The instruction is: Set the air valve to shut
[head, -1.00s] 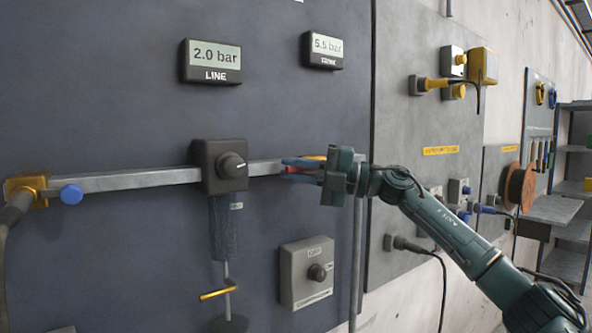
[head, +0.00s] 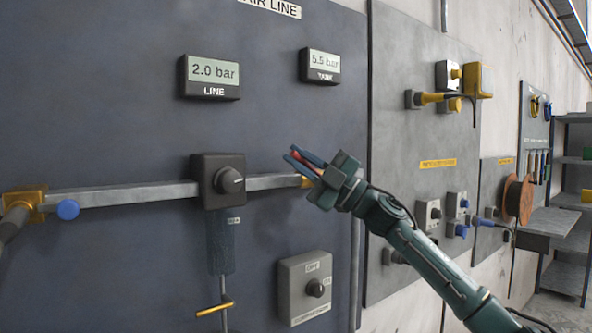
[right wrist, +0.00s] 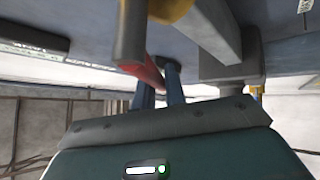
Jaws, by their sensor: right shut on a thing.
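The air valve's red lever (head: 297,157) shows between the blue fingers of my right gripper (head: 294,155), which is shut on it. The lever also shows in the right wrist view (right wrist: 150,76), running between the fingers (right wrist: 160,76). In the head view the lever points up and away from the line of the pipe. The valve's brass body (head: 307,181) sits at the right end of the grey pipe (head: 270,181), partly hidden by my gripper. My left gripper is not in view.
A black regulator with a round knob (head: 230,180) sits left of the valve. A grey switch box (head: 305,288) is below. The LINE display (head: 212,75) reads 2.0 bar; the TANK display (head: 321,65) appears to read 5.5 bar.

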